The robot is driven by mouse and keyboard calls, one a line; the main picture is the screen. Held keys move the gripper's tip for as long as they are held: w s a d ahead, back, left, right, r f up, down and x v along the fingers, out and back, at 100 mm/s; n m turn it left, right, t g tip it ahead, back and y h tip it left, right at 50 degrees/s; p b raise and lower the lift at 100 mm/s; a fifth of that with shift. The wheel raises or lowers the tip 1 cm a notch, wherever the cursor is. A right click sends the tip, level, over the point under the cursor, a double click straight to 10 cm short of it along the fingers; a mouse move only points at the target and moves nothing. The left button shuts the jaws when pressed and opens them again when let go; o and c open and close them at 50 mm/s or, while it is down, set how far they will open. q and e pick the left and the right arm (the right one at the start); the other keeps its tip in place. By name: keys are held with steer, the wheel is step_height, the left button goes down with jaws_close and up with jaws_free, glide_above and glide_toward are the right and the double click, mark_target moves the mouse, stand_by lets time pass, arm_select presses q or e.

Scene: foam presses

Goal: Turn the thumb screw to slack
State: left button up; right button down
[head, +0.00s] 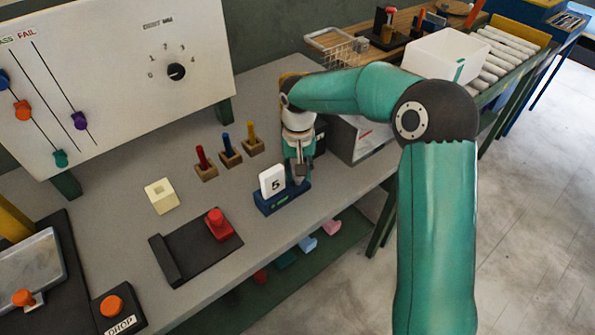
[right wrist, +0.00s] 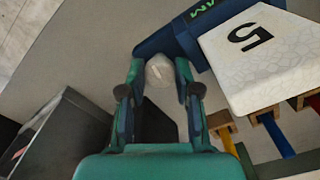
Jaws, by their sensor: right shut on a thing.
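A blue stand (head: 282,199) on the grey bench holds an upright white block (head: 272,180) marked 5. In the right wrist view the stand (right wrist: 168,40) and the white block (right wrist: 262,62) are close ahead. A pale round thumb screw (right wrist: 159,71) sits at the stand's end. My right gripper (head: 300,173) points down at that end. In the right wrist view its fingers (right wrist: 160,75) are on both sides of the screw, shut on it. The screw is hidden in the head view. My left gripper is not in view.
Small wooden blocks with red, blue and yellow pegs (head: 228,148) stand behind the stand. A dark-sided box (head: 358,140) stands to the right. The bench's front edge is close.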

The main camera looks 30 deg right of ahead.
steer(key=shift+w+r+n, duration=0.1)
steer(key=shift+n, duration=0.9)
steer(key=c, duration=0.9)
jaws_free()
steer(key=shift+o, duration=0.5)
steer(key=shift+r, duration=3.9)
